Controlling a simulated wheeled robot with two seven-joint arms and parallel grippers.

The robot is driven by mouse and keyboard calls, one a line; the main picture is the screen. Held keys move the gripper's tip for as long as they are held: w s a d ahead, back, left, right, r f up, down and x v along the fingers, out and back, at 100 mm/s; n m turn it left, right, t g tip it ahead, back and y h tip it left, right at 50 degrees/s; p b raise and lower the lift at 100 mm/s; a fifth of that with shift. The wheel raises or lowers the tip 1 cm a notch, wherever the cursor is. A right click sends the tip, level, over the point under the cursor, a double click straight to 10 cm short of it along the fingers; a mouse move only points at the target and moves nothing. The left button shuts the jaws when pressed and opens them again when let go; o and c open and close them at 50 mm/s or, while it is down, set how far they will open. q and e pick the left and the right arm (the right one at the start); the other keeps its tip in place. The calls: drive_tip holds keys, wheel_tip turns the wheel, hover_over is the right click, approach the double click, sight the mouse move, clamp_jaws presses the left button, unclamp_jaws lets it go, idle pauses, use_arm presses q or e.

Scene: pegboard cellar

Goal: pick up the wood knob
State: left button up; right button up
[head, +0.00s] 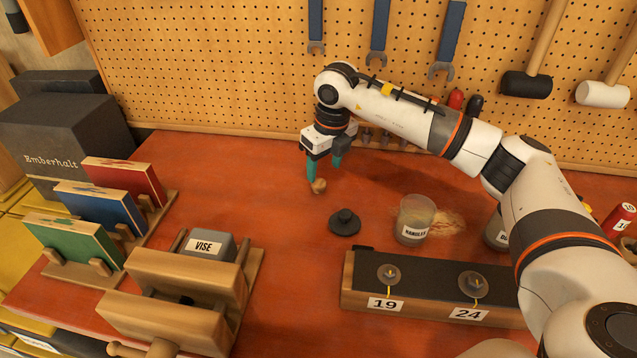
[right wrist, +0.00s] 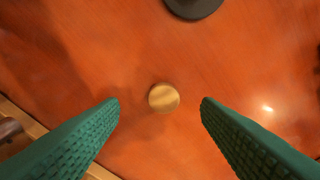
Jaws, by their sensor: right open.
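The wood knob (head: 319,186) is a small, round, light-brown piece on the red bench top, towards the pegboard. It also shows in the right wrist view (right wrist: 164,98), centred between the two fingers and touching neither. My right gripper (head: 323,176) has green fingers and points down close over the knob. It is open and empty, with its fingers wide apart in the right wrist view (right wrist: 160,103). My left gripper is not in view.
A black knobbed disc (head: 345,222) lies in front of the knob, with a clear labelled cup (head: 415,220) to its right. A dark block marked 19 and 24 (head: 430,290) and a wooden vise (head: 180,290) stand nearer. Colored boards (head: 100,215) stand left.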

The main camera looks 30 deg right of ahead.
sight(319, 182)
drive_tip(key=f, duration=0.2)
drive_tip(key=w+f+p, duration=0.1)
drive_tip(key=shift+a+f, duration=0.25)
drive_tip(key=shift+a, duration=0.1)
drive_tip(key=shift+w+f, duration=0.1)
drive_tip(key=shift+f, duration=0.5)
drive_tip(key=c, duration=1.1)
